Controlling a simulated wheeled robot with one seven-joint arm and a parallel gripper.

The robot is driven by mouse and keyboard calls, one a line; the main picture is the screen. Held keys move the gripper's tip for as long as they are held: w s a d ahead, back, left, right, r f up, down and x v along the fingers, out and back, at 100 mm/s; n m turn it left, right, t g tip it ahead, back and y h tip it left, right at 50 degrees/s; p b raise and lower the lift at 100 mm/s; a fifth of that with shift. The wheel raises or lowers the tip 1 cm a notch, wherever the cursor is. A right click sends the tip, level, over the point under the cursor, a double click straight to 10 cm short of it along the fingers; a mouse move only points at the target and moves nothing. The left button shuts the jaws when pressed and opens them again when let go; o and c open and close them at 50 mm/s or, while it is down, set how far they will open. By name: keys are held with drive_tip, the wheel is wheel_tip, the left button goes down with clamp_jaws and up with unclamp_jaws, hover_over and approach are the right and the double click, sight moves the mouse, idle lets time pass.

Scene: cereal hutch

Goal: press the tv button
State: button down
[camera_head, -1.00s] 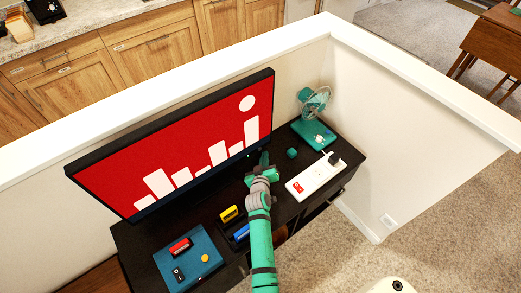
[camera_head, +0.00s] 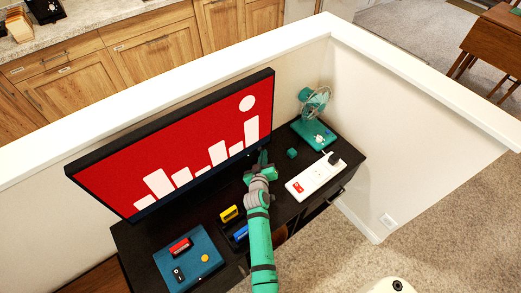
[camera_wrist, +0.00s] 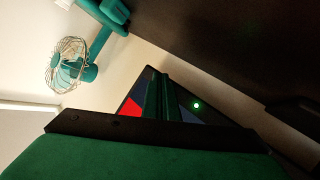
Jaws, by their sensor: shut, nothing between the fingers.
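The TV (camera_head: 190,145) has a red screen with white bars and a white circle, in a black frame. It stands on a dark cabinet against a low wall. My gripper (camera_head: 263,157) is at the TV's lower right corner, with its fingers shut and empty. In the wrist view, my gripper (camera_wrist: 161,85) lies across the corner of the TV (camera_wrist: 130,108). A small green light (camera_wrist: 196,106), which looks like the TV button, glows to the right of the fingers. I cannot tell whether the fingers touch the TV.
A teal fan (camera_head: 315,105), a small teal cube (camera_head: 292,153) and a white power strip (camera_head: 315,177) are to the right. A blue board (camera_head: 188,262) with switches and a yellow block (camera_head: 229,213) are to the left. The low wall (camera_head: 400,90) closes off the back and right.

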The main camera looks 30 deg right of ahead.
drive_tip(key=shift+w, duration=0.35)
idle(0.4)
drive_tip(key=shift+s, duration=0.8)
drive_tip(key=shift+s+d, duration=0.15)
drive_tip(key=shift+s, duration=1.1)
drive_tip(key=shift+s+d, duration=0.1)
drive_tip(key=shift+s, duration=1.15)
